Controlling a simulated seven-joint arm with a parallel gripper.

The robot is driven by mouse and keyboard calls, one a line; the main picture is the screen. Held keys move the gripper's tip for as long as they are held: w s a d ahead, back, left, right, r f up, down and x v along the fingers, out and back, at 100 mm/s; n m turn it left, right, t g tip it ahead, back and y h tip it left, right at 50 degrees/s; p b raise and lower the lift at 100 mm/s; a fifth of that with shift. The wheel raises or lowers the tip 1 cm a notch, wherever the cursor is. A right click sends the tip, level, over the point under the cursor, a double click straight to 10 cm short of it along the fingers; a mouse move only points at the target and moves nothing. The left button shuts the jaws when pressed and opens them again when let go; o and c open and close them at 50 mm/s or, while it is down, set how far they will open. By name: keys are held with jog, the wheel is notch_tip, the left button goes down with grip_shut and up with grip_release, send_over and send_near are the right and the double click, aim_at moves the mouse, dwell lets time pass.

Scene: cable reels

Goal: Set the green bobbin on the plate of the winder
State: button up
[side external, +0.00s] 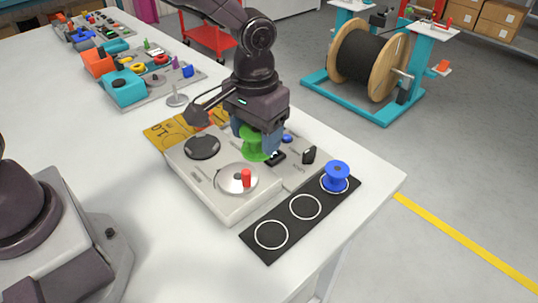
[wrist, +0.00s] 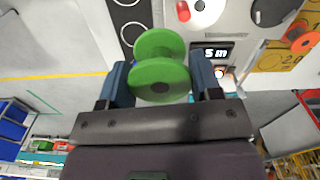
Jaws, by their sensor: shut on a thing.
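My gripper (side external: 256,142) is shut on the green bobbin (side external: 250,150), with one blue finger on either side of it. The bobbin is held above the back part of the winder (side external: 211,194). In the wrist view the green bobbin (wrist: 160,68) sits between the two fingers of my gripper (wrist: 160,80), one flange facing the camera. The winder's round silver plate (side external: 230,184) carries a red upright piece (side external: 246,178) and lies in front of the bobbin, apart from it. The plate (wrist: 204,12) also shows at the top of the wrist view.
A black disc (side external: 202,147) sits on the winder, left of the plate. A black strip (side external: 289,228) with white rings lies in front; a blue bobbin (side external: 336,175) stands on its far ring, the other rings are empty. A yellow board (side external: 163,134) lies behind. The table's right edge is near.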

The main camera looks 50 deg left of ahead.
jog(key=a+n, duration=0.5)
jog(key=a, duration=1.6)
jog(key=shift+d+f, duration=0.15)
jog(key=shift+f, duration=4.7)
jog(key=shift+f, duration=1.2)
jog(key=o, duration=1)
jog(key=shift+r, duration=0.1)
